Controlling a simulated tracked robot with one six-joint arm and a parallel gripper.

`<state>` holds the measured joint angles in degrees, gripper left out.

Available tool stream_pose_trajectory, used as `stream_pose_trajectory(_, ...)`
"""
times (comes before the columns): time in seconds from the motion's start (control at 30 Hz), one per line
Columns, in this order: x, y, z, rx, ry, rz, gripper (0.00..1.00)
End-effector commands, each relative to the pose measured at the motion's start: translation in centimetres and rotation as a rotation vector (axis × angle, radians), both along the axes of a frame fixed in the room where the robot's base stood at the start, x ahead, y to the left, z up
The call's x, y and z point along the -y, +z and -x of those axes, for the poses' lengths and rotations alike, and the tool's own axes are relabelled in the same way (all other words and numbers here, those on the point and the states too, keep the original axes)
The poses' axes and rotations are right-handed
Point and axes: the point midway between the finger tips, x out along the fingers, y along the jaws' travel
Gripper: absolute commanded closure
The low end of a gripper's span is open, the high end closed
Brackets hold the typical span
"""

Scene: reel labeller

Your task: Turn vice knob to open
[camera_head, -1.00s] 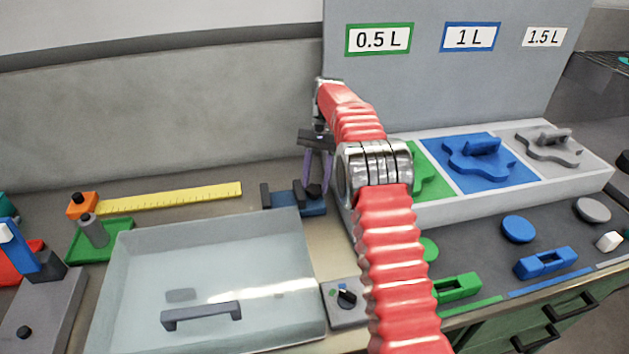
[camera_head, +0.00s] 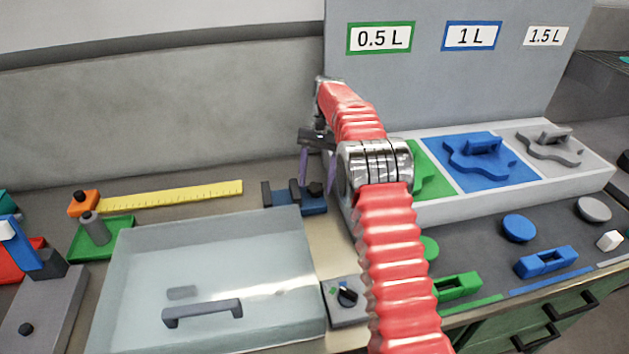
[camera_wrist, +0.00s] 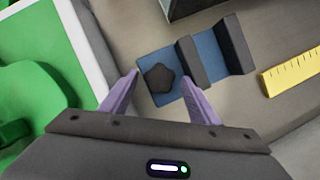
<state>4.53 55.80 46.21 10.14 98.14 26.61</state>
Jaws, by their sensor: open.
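The vice is a small blue base (camera_head: 313,206) with two dark upright jaws (camera_head: 295,190), behind the clear-lidded box. Its dark star-shaped knob (camera_wrist: 160,78) lies at one end of the blue base in the wrist view; it also shows at the vice's right end in the head view (camera_head: 315,188). A gap shows between the vice jaws (camera_wrist: 213,60). My gripper (camera_wrist: 161,78) is open, with its purple fingers on either side of the knob in the picture. In the head view my gripper (camera_head: 318,172) is just above the knob. Contact with the knob cannot be told.
The clear-lidded box (camera_head: 215,280) stands in front of the vice. A yellow ruler (camera_head: 170,197) lies to its left. The white tray (camera_head: 480,195) with green, blue and grey sections is on the right. A dial panel (camera_head: 345,300) is nearer the front.

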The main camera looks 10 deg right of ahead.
Motion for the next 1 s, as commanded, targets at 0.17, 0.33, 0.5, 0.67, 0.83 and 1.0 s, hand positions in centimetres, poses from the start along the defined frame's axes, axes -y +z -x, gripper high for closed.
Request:
stream_pose_trajectory(0.17,0.0,0.5,-0.1,0.002,0.0,0.0,0.44)
stream_pose_trajectory(0.33,0.0,2.1,-0.1,0.003,0.0,0.001,0.44)
stream_pose_trajectory(0.5,0.0,4.9,-0.1,0.004,-0.001,0.001,0.44)
stream_pose_trajectory(0.67,0.0,7.4,-0.1,0.003,0.001,0.0,0.44)
stream_pose_trajectory(0.83,0.0,9.0,-0.1,0.001,0.0,0.001,0.44)
stream_pose_trajectory(1.0,0.0,9.8,-0.1,0.0,0.0,0.0,0.44)
